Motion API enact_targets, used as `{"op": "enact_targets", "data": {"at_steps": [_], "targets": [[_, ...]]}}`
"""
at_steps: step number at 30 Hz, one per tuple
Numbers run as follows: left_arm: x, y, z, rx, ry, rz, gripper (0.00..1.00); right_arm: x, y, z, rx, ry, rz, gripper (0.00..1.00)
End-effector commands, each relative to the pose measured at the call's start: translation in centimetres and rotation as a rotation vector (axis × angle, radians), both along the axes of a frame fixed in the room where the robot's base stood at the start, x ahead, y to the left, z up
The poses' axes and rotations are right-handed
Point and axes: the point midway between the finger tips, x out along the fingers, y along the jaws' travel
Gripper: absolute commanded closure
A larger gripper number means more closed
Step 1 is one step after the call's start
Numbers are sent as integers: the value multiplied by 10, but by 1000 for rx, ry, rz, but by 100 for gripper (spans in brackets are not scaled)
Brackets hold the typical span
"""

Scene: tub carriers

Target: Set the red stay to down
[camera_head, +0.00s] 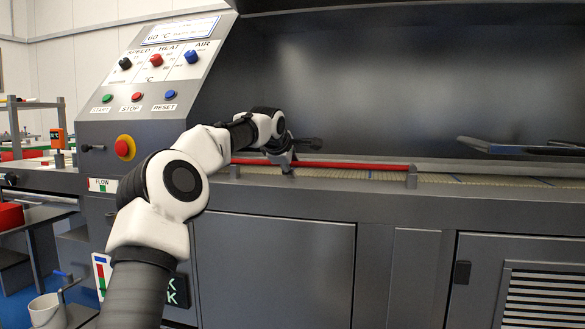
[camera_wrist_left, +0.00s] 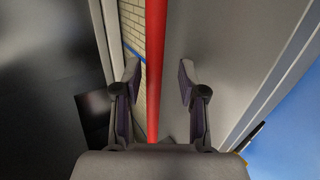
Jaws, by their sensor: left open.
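The red stay is a long thin red bar (camera_head: 350,165) lying level along the front edge of the machine's belt in the head view. Its right end is by a small grey post. My left gripper (camera_head: 290,163) is at the left part of the bar, with the arm hiding part of it. In the left wrist view the red bar (camera_wrist_left: 156,50) runs between the two open fingers of my left gripper (camera_wrist_left: 159,78). I see no finger closed on it. My right gripper is not in view.
A control panel (camera_head: 155,65) with knobs and buttons stands at the left, with a red emergency button (camera_head: 124,147) below it. The pale belt (camera_head: 450,178) runs behind the front ledge. A dark flat object (camera_head: 520,148) is above the belt at the right.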

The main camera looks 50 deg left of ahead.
Motion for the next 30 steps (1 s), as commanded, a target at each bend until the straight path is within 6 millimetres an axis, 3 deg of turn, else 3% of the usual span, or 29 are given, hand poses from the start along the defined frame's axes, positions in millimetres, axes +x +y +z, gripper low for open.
{"op": "enact_targets", "data": {"at_steps": [9,13,30], "targets": [[-57,-32,45,1,-3,-3,59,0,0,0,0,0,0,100],[-73,-40,56,0,0,-2,59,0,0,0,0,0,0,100],[-78,-43,59,-1,1,-1,59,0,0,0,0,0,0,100]]}}
